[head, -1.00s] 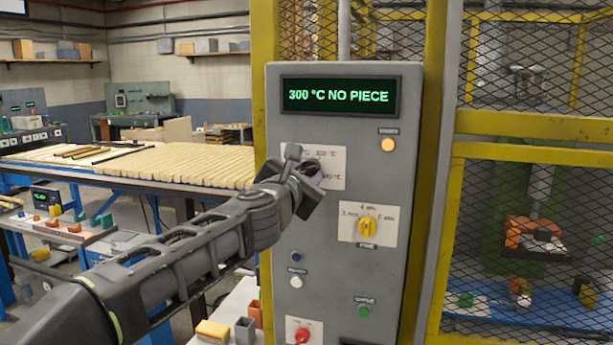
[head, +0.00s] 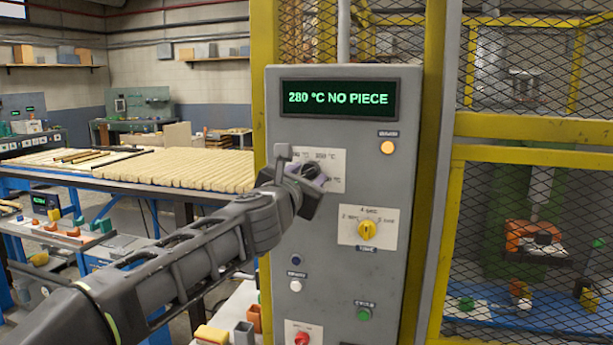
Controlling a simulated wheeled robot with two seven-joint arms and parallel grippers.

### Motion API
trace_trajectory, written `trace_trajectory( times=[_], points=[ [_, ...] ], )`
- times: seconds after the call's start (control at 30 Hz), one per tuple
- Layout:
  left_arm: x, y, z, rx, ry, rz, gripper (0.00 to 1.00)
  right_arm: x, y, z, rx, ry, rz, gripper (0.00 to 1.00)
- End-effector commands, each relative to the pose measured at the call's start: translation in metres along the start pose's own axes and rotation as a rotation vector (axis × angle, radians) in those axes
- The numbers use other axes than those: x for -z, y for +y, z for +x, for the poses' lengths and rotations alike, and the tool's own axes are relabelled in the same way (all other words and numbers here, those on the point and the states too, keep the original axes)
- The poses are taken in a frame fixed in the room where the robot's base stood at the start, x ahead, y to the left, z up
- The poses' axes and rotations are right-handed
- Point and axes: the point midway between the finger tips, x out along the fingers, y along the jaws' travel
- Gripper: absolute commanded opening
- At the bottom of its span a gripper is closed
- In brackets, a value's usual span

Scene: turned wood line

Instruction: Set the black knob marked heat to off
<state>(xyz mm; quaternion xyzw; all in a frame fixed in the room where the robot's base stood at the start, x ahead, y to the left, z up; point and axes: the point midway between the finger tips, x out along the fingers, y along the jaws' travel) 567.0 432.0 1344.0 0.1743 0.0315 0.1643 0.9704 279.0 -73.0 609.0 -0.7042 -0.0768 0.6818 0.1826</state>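The black heat knob (head: 310,170) sits on a white label plate (head: 335,160) on the grey control panel, under the display. It is mostly hidden by my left gripper (head: 312,176), whose fingers are at the knob. The finger gap is too small and covered to tell if they are closed on it. Part of the plate's markings is hidden too, and I cannot read where the knob points. The green display (head: 338,98) reads 280 °C NO PIECE. My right gripper is not in view.
Below on the panel (head: 400,240) are a yellow knob (head: 367,230), a green button (head: 363,314), a red knob (head: 302,338), and blue and white buttons. A lit amber lamp (head: 387,147) is at upper right. A yellow-framed mesh guard stands to the right.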

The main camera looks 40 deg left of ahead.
Motion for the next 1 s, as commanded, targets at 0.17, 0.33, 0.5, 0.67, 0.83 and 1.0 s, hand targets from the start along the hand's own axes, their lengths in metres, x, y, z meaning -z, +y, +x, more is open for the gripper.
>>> trace_trajectory(
  times=[0.17,0.33,0.5,0.67,0.83,1.0],
  points=[
    [-0.001,0.001,0.0,-0.001,-0.002,0.001,0.54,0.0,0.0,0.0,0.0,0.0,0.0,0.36],
    [-0.002,0.001,-0.001,-0.001,-0.003,0.002,0.54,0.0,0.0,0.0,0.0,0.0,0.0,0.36],
    [-0.003,0.002,-0.007,-0.002,-0.004,0.001,0.54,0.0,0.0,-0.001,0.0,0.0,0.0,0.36],
    [-0.003,0.002,-0.028,-0.002,-0.006,0.001,0.54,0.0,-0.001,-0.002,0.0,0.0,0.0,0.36],
    [-0.003,0.002,-0.057,-0.002,-0.005,0.001,0.54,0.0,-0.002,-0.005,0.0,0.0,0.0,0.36],
    [-0.002,0.001,-0.075,-0.001,-0.003,0.001,0.54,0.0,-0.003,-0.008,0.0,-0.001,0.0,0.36]
  ],
)
